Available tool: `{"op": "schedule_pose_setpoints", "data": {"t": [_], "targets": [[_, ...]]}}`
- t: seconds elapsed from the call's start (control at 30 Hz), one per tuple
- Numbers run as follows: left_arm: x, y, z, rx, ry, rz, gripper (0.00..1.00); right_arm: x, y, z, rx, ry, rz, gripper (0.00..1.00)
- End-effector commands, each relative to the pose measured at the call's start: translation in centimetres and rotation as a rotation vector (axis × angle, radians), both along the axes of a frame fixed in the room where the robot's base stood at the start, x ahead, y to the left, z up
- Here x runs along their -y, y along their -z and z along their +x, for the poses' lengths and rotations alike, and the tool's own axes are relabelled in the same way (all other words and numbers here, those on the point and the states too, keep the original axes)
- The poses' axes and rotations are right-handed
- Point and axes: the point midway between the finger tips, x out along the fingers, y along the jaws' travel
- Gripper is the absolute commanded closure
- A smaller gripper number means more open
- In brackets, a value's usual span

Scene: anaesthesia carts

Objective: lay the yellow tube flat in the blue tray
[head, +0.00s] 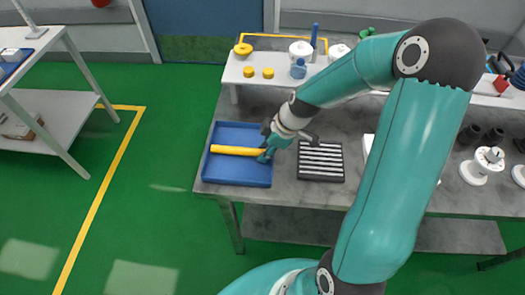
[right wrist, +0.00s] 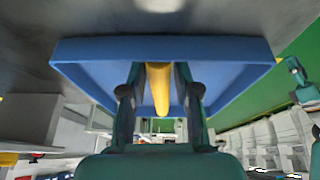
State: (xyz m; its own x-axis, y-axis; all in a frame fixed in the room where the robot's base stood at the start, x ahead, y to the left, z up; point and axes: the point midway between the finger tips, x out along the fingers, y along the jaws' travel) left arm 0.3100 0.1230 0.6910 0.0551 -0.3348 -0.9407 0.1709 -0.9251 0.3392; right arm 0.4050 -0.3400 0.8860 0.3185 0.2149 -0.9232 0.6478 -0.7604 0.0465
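The blue tray (head: 237,174) lies at the left front end of the grey table, and it also shows in the right wrist view (right wrist: 90,57). The yellow tube (head: 232,150) is over the tray, lengthwise from left to right and looking level. I cannot tell whether it touches the tray floor. My right gripper (head: 266,153) is at the tube's right end. In the right wrist view its fingers are closed in on both sides of the tube (right wrist: 159,88). My left gripper is not seen in the head view.
A black rack with pale bars (head: 320,161) stands just right of the tray. Behind is a white shelf (head: 238,80) with yellow caps, white jars and a blue bottle. White and black fittings (head: 482,166) stand at the right. A white cart (head: 66,106) is at far left.

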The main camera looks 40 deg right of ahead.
Motion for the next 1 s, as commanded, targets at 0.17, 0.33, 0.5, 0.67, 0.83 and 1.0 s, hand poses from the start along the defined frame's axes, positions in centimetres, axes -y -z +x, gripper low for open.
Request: {"op": "schedule_pose_setpoints", "data": {"t": [0.17, 0.33, 0.5, 0.67, 0.83, 1.0], "targets": [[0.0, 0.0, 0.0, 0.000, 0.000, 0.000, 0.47, 0.0, 0.0, 0.0, 0.000, 0.000, 0.000, 0.50], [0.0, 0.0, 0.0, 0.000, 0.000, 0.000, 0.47, 0.0, -0.1, 0.0, 0.000, -0.001, 0.000, 0.50], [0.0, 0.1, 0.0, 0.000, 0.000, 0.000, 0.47, 0.2, -0.7, -0.1, 0.003, 0.001, 0.000, 0.50], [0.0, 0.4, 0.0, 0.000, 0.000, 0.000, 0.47, 0.7, -2.8, -0.8, 0.006, 0.000, -0.003, 0.50], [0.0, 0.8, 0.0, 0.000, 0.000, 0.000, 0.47, 1.5, -6.0, -1.9, 0.007, 0.002, -0.004, 0.50], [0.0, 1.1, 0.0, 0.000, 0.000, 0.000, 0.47, 2.1, -8.9, -3.0, 0.005, 0.001, -0.003, 0.50]]}}
